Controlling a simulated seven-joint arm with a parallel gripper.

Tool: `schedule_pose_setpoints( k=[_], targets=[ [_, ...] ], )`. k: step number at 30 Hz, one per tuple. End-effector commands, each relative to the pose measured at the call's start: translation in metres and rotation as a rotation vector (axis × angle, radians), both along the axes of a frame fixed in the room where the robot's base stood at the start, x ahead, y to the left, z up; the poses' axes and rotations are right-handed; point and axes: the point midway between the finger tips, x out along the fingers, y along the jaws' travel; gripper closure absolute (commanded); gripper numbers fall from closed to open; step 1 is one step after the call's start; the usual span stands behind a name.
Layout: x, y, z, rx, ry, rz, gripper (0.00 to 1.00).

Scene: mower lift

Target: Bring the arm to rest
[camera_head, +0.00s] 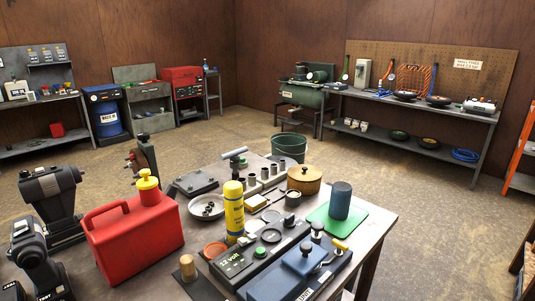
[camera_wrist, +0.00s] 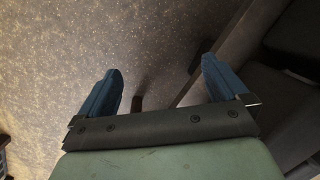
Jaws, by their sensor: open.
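My gripper (camera_wrist: 161,66) shows in the wrist view with its two blue fingers wide apart and nothing between them. Speckled floor (camera_wrist: 150,30) lies beyond the fingertips. Dark grey bulky parts fill the right of the wrist view, close to the right finger; I cannot tell whether they touch. In the head view, dark links of my arm stand at the lower left, beside the red fuel can (camera_head: 135,232). I cannot make out the gripper's fingers for sure in the head view.
The workbench (camera_head: 372,232) holds the fuel can, a yellow bottle (camera_head: 234,210), a blue cylinder (camera_head: 340,200) on a green mat, a wooden-coloured pot (camera_head: 304,180) and a 12 volt box (camera_head: 245,258). A green bucket (camera_head: 289,147) stands behind it. Open floor lies beyond.

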Motion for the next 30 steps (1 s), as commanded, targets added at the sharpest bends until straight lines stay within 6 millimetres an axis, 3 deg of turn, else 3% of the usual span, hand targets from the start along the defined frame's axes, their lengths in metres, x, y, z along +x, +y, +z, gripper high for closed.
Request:
schedule_pose_setpoints(
  k=[1, 9, 18, 24, 30],
  targets=[
    [-0.019, 0.011, -0.008, -0.002, 0.032, 0.009, 0.0],
    [-0.109, 0.049, -0.044, -0.026, 0.195, 0.041, 0.0],
    [-0.205, 0.073, -0.065, -0.074, 0.356, 0.079, 0.0],
    [-0.24, 0.078, -0.069, -0.097, 0.414, 0.094, 0.0],
    [-0.241, 0.078, -0.069, -0.098, 0.416, 0.094, 0.0]
  ],
)
